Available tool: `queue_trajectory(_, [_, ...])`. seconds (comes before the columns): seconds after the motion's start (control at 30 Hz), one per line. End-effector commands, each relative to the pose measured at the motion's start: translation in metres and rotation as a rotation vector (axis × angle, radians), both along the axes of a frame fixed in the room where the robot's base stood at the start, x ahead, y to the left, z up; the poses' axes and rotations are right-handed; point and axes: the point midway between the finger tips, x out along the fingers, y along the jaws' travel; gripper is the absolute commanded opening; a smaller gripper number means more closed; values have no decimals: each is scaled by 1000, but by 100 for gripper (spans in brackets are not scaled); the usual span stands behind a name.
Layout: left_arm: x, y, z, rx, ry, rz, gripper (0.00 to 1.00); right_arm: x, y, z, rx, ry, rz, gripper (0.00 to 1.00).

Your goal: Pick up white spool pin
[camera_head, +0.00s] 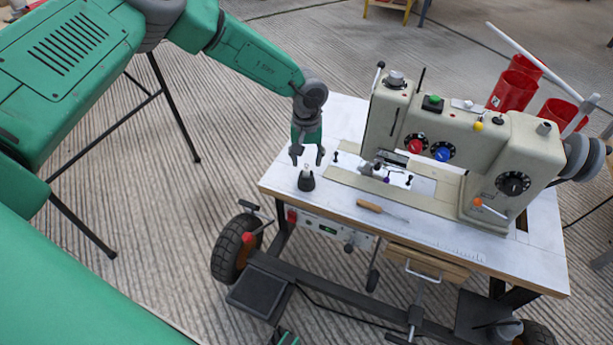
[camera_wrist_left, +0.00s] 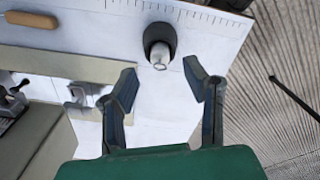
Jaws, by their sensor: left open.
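The white spool pin (camera_wrist_left: 160,54) stands in a small black holder (camera_wrist_left: 159,36) on the white table, and it shows as a small pale tip (camera_head: 307,169) in the head view. The black holder sits near the table's left corner in the head view. My left gripper (camera_head: 307,156) is open and points down just above the pin. In the left wrist view its fingers (camera_wrist_left: 163,85) are spread apart, with the pin a little beyond the gap between them. Nothing is between the fingers. My right gripper is not clearly in view.
A beige sewing machine (camera_head: 455,150) stands on the white table (camera_head: 340,205) to the right of the gripper. A wooden-handled tool (camera_head: 370,207) lies near the front edge. Red cups (camera_head: 513,90) stand behind the machine. A black-wheeled frame carries the table.

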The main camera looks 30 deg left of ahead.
Motion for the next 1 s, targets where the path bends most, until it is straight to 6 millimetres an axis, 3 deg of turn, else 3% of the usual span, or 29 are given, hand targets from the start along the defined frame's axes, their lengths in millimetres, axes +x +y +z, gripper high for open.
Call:
queue_trajectory(0.03, [-2, 0, -13, 2, 2, -2, 41, 0, 0, -8, 0, 0, 0, 40])
queue_trajectory(0.2, [-3, 0, -35, 1, 3, 0, 41, 0, 0, -17, 0, 0, 0, 40])
queue_trajectory(0.43, [-3, 0, -35, 0, 1, 0, 41, 0, 0, -16, 0, 0, 0, 40])
queue_trajectory(0.47, [-3, 0, -35, 0, 1, 0, 34, 0, 0, -15, 0, 0, 0, 40])
queue_trajectory(0.57, [-3, 0, -35, 0, 1, 0, 0, 0, 0, -15, 0, 0, 0, 40])
queue_trajectory(0.87, [-3, 0, -35, 0, 1, 0, 0, 0, 0, -15, 0, 0, 0, 40])
queue_trajectory(1.0, [-2, 0, -24, 0, 0, 0, 0, 0, 0, -11, 0, 0, 0, 40])
